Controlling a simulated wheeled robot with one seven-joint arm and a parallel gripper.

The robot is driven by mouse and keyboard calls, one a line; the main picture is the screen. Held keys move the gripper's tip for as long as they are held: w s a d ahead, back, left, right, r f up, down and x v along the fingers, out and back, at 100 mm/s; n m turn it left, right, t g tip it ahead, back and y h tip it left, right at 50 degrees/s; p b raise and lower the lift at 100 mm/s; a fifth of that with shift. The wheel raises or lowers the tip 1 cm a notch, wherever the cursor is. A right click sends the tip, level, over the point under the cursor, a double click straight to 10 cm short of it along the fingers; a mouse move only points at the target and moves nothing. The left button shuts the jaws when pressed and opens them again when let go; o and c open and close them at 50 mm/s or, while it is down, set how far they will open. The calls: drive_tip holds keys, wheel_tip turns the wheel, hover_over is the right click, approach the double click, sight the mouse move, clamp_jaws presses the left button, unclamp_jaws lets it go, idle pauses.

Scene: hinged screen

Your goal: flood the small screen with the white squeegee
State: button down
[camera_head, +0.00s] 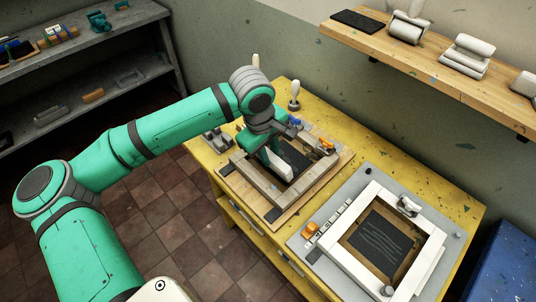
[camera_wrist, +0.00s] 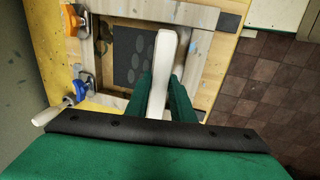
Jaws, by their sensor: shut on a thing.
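The white squeegee (camera_head: 281,166) is in my gripper (camera_head: 267,156), over the wooden-framed screen on the left of the yellow table. In the wrist view the squeegee (camera_wrist: 160,70) stands between my two green fingers (camera_wrist: 161,98), which are shut on it. The small screen's pale wooden frame (camera_head: 262,190) surrounds a dark mesh. In the wrist view the frame (camera_wrist: 204,50) lies around the mesh, which bears grey oval marks (camera_wrist: 135,58). The squeegee hides part of the mesh. I cannot tell whether its lower edge touches the mesh.
An orange clamp (camera_head: 326,145) and a blue-handled clamp (camera_head: 294,121) sit along the screen's far side. A larger white-framed screen (camera_head: 352,255) lies on a grey base to the right. A wooden wall shelf (camera_head: 440,70) holds white items. A grey shelf unit (camera_head: 120,35) stands at the left.

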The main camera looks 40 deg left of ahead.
drive_tip(key=shift+w, duration=0.1)
drive_tip(key=shift+w, duration=0.7)
drive_tip(key=shift+w, duration=0.15)
drive_tip(key=shift+w+d, duration=0.1)
drive_tip(key=shift+w, duration=0.2)
drive_tip(key=shift+w, duration=0.1)
drive_tip(key=shift+w, duration=0.3)
drive_tip(key=shift+w, duration=0.1)
drive_tip(key=shift+w, duration=0.35)
drive_tip(key=shift+w, duration=0.1)
